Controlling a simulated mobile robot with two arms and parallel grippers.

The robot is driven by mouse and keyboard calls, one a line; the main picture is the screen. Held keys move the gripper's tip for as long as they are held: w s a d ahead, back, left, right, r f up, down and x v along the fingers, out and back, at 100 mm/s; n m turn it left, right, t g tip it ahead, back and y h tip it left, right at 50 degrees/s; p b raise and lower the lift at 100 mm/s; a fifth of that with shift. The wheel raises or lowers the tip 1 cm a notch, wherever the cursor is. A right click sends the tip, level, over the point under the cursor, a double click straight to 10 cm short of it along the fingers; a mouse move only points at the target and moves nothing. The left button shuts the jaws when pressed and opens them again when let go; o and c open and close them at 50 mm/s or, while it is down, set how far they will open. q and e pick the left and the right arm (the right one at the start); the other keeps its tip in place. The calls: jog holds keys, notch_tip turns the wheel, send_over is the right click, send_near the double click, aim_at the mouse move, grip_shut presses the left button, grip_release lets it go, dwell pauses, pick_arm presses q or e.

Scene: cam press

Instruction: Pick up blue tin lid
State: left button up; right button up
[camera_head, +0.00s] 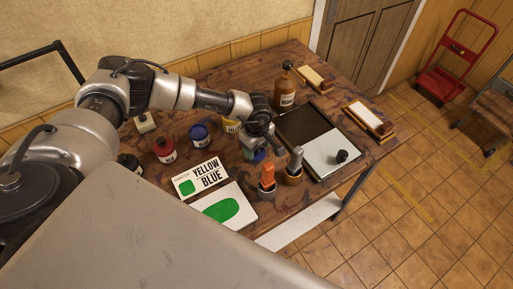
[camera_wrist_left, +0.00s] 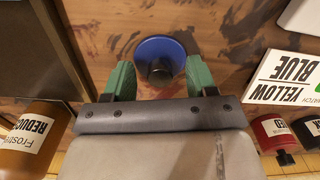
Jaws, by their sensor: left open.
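The blue tin lid (camera_wrist_left: 146,48) is a round blue disc with a dark knob in its middle, lying on the wooden table in the left wrist view. My left gripper (camera_wrist_left: 159,72) is open above the table, its two green fingers on either side of the lid's near part. No contact with the lid shows. In the head view my left gripper (camera_head: 257,150) points down at the table and mostly hides the lid. A blue tin (camera_head: 200,134) stands to the left of the gripper. My right gripper is not in view.
A red tin (camera_head: 165,150) and a yellow tin (camera_head: 231,126) stand nearby. A brown bottle (camera_head: 285,95) is behind, a dark slab (camera_head: 300,124) to the right.

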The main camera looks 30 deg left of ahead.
pick_arm(q)
jog(key=shift+f, duration=0.45)
jog(key=shift+c, duration=0.3)
jog(key=c, duration=0.9)
jog(key=shift+r, duration=0.1)
jog(key=shift+c, duration=0.2)
